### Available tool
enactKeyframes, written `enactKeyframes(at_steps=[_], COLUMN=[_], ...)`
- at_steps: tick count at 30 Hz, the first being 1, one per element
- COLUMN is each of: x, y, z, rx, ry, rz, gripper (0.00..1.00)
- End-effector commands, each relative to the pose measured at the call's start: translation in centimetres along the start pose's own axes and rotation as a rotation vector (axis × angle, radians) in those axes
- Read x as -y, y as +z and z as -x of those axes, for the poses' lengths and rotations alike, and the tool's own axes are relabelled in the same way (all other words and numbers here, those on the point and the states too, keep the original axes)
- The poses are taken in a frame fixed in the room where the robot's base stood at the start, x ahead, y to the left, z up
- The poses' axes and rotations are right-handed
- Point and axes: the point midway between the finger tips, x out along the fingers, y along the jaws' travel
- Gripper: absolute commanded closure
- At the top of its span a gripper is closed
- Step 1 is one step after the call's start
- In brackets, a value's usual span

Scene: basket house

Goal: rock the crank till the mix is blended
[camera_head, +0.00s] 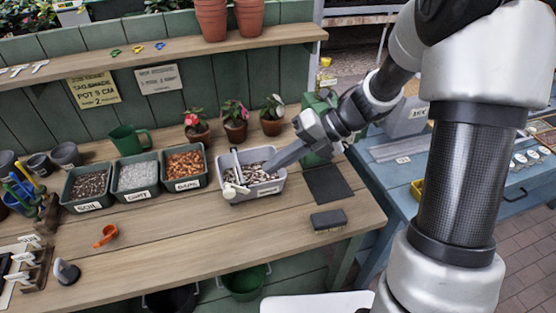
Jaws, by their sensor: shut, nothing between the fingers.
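A grey mixing tub (262,192) stands on the wooden bench with a brown and white speckled mix (254,173) in it. A pale crank bar (236,164) crosses the tub's left part, with a light knob-like end (231,190) at the front left corner. My gripper (272,166) reaches in from the right. Its fingers are shut and empty, with the tips low over the mix, right of the crank bar and apart from it. I cannot tell whether the tips touch the mix. The fingers hide part of the tub's right back side.
Bins of soil (90,182), grit (136,173) and bark (185,164) stand left of the tub. Potted plants (235,131) stand behind. A dark mat (327,185) and a dark block (328,220) lie to the right. An orange scoop (106,236) lies front left. The bench front centre is clear.

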Motion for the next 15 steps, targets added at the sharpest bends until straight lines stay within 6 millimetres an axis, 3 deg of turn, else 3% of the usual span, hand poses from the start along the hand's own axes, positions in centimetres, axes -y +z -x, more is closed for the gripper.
enactKeyframes(at_steps=[9, 15], x=[0.0, 0.0], y=[-0.1, -0.1], z=[-6.9, -9.6], rx=[-0.003, -0.001], ry=[0.001, 0.000], rz=[-0.001, -0.001], gripper=[1.00, 1.00])
